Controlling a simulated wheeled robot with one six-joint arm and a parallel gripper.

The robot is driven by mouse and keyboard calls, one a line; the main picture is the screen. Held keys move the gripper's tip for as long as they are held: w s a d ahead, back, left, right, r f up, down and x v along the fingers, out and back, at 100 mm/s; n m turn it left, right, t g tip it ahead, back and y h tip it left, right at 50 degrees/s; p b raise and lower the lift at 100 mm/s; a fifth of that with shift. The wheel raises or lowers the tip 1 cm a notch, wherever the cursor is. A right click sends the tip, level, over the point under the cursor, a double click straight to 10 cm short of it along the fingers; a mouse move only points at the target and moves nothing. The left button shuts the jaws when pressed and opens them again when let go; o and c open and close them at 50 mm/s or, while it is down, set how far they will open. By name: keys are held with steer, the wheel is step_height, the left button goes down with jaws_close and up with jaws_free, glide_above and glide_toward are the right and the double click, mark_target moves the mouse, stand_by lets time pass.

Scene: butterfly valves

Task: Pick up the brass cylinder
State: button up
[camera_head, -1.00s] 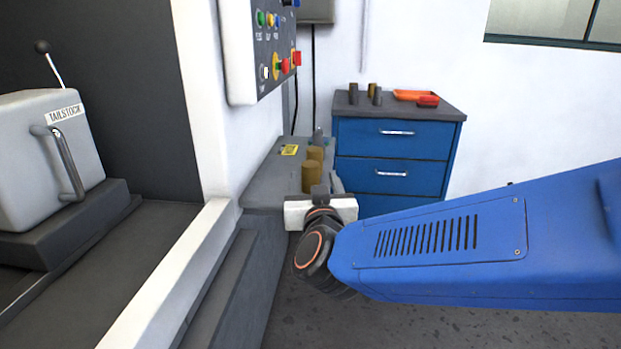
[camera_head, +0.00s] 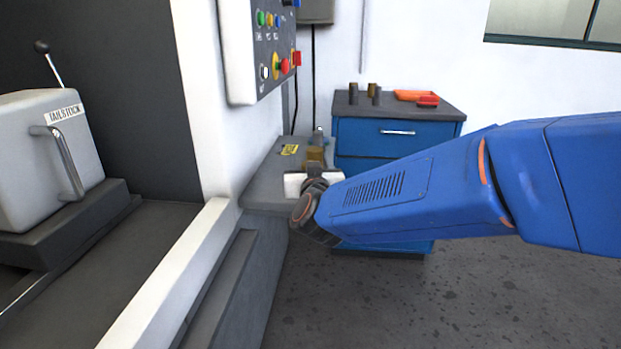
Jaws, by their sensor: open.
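A brass cylinder (camera_head: 315,154) stands on the grey machine ledge (camera_head: 262,184), beyond my gripper, with its lower part hidden. A second, nearer brass cylinder seen earlier cannot be clearly made out now; the gripper covers that spot. My gripper (camera_head: 314,172), with a pale crossbar and dark parts, is over the ledge's right end, in line with the cylinder. It is open, but its fingertips are largely hidden, and I cannot tell whether they are around or short of a cylinder.
A blue drawer cabinet (camera_head: 385,143) stands behind, with several small cylinders (camera_head: 372,91) and an orange tray (camera_head: 413,95) on top. A control panel (camera_head: 262,50) hangs above the ledge. A grey tailstock (camera_head: 50,155) is at left. Floor is clear at lower right.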

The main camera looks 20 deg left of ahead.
steer(key=shift+w+a, duration=0.25)
steer(key=shift+w, duration=0.45)
jaws_close()
steer(key=shift+r, duration=0.1)
step_height(320, 180, up, 10)
stand_by(0.3)
